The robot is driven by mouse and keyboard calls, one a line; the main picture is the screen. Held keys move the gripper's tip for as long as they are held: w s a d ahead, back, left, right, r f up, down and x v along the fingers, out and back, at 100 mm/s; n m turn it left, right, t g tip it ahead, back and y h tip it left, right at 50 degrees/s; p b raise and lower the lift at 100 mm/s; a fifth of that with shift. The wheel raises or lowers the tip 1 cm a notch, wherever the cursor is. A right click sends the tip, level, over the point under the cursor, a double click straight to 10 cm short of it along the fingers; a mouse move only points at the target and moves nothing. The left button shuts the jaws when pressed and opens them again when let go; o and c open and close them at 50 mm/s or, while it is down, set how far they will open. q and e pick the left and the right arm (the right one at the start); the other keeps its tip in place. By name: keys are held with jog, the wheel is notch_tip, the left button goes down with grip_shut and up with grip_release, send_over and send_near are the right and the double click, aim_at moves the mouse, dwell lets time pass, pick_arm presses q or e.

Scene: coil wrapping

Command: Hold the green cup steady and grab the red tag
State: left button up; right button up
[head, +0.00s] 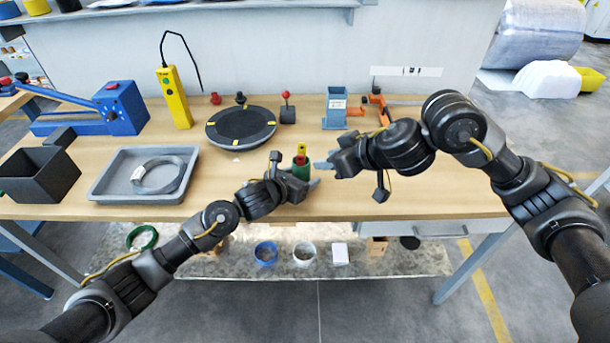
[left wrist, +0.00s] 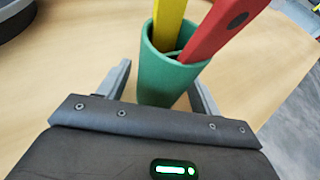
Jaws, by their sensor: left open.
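The green cup (head: 301,173) stands upright near the front middle of the table and shows large in the left wrist view (left wrist: 170,75). A red tag (left wrist: 222,30) and a yellow tag (left wrist: 168,22) stick out of its top; the red tag (head: 300,160) is small in the head view. My left gripper (head: 305,184) is open, with one finger on each side of the cup; I cannot tell whether they touch it. My right gripper (head: 323,166) is just right of the cup, pointing at it; its finger gap is not clear.
A grey tray (head: 107,190) with a wire coil (head: 158,175) lies left, beside a dark bin (head: 38,178). A black turntable (head: 240,127), a yellow handheld device (head: 174,98) and a blue-grey holder (head: 335,110) stand behind. The table's front edge is close to the cup.

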pick_arm(q)
jog(key=shift+w+d+f, duration=0.25)
jog(key=shift+w+d, duration=0.15)
jog(key=shift+w, duration=0.15)
jog(key=shift+c, duration=0.4)
jog(key=c, duration=1)
